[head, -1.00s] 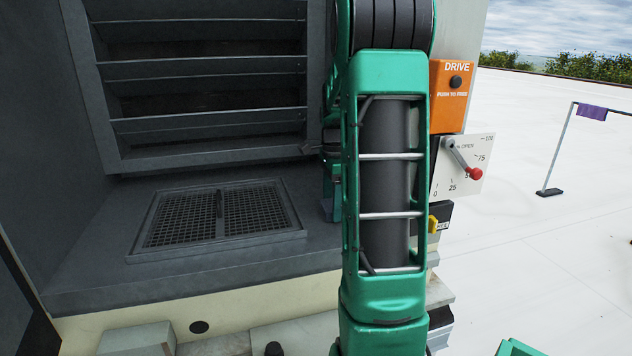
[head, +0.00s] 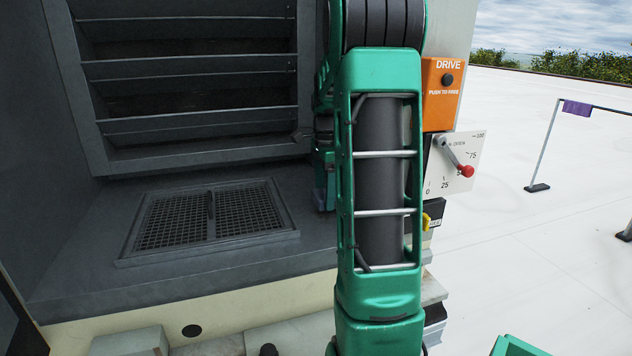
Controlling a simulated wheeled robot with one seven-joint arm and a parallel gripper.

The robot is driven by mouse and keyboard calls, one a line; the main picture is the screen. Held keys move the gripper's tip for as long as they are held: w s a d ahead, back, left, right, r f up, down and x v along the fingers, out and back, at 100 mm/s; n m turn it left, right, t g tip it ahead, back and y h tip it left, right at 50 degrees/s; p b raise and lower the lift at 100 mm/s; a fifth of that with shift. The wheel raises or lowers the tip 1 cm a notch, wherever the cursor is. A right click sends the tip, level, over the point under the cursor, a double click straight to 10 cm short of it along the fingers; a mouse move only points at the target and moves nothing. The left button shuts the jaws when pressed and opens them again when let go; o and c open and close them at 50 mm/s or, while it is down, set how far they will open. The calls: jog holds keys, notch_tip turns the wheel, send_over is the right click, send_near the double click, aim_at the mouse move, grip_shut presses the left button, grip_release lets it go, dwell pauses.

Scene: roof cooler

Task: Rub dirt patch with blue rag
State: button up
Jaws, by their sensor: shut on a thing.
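My arm crosses the middle of the head view. A narrow strip of its far links shows along the left edge of the near link, above the grey deck (head: 90,270). My gripper's fingers are hidden behind the arm. I cannot make out the blue rag; a dark bluish sliver shows low behind the arm, too small to tell what it is. I see no clear dirt patch on the visible surfaces.
A mesh grate (head: 208,217) lies in the deck below a louvred panel (head: 190,114). Right of my arm are an orange DRIVE box (head: 441,92) and a red-knobbed lever (head: 464,170) on a dial plate. A barrier with purple cloth (head: 577,108) stands on the open white roof.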

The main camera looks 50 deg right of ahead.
jog(key=shift+s+d+r, duration=0.1)
jog(key=shift+s+r, duration=0.1)
jog(key=shift+r, duration=0.25)
jog(key=shift+d+r, duration=0.1)
jog(key=shift+r, duration=2.45)
